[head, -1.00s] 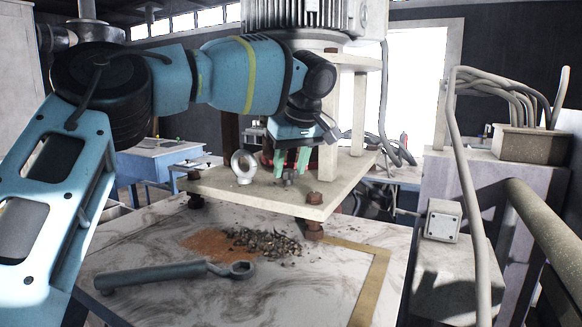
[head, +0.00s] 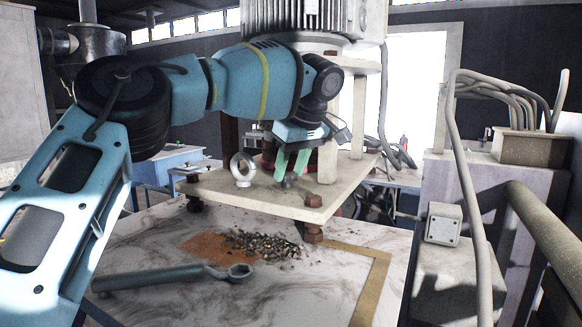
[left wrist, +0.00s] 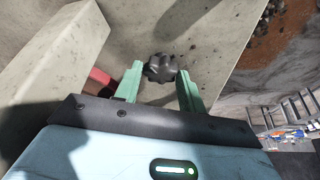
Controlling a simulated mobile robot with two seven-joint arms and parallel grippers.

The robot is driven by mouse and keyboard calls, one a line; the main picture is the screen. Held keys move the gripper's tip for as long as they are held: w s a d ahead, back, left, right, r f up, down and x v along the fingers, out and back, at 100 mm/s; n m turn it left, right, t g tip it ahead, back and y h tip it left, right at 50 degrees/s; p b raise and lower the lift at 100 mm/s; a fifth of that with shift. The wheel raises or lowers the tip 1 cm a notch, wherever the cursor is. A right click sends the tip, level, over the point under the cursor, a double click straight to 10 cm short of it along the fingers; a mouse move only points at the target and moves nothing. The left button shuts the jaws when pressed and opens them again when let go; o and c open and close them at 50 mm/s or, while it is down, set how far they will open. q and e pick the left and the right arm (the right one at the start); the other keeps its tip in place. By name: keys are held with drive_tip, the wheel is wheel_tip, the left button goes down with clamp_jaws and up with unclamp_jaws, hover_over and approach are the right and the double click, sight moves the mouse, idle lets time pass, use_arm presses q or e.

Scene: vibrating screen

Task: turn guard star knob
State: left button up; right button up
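The dark star knob (left wrist: 160,68) shows between my two green fingertips in the left wrist view. In the head view the knob (head: 288,183) is small and partly hidden, low on the pale plate (head: 225,190) under the motor. My left gripper (left wrist: 160,82) is open, with one finger on each side of the knob. A gap shows between the knob and at least the right finger; whether the left finger touches it is unclear. In the head view my left gripper (head: 290,166) points down onto the plate. My right gripper is in neither current view.
A metal eye bolt (head: 242,170) stands on the plate left of the gripper. A pale post (head: 327,160) rises close on its right. A wrench (head: 175,277) and a gravel heap (head: 262,244) lie on the marbled surface below. Cables and a grey box (head: 442,224) are at right.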

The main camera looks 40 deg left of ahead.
use_arm(q)
drive_tip(key=o, duration=0.4)
drive_tip(key=shift+o, duration=0.2)
drive_tip(key=shift+d+r, duration=0.25)
drive_tip(key=shift+r, duration=0.3)
drive_tip(key=v, duration=0.4)
drive_tip(key=shift+a, duration=0.1)
drive_tip(key=p+v, duration=0.1)
drive_tip(key=v, duration=0.1)
drive_tip(key=shift+r+p, duration=0.3)
drive_tip(key=shift+p, duration=0.1)
use_arm(e)
drive_tip(key=shift+w+d+r, duration=0.1)
drive_tip(key=shift+w+r, duration=0.6)
drive_tip(key=shift+r, duration=0.35)
drive_tip(key=shift+s+f, duration=0.15)
drive_tip(key=shift+s, duration=0.25)
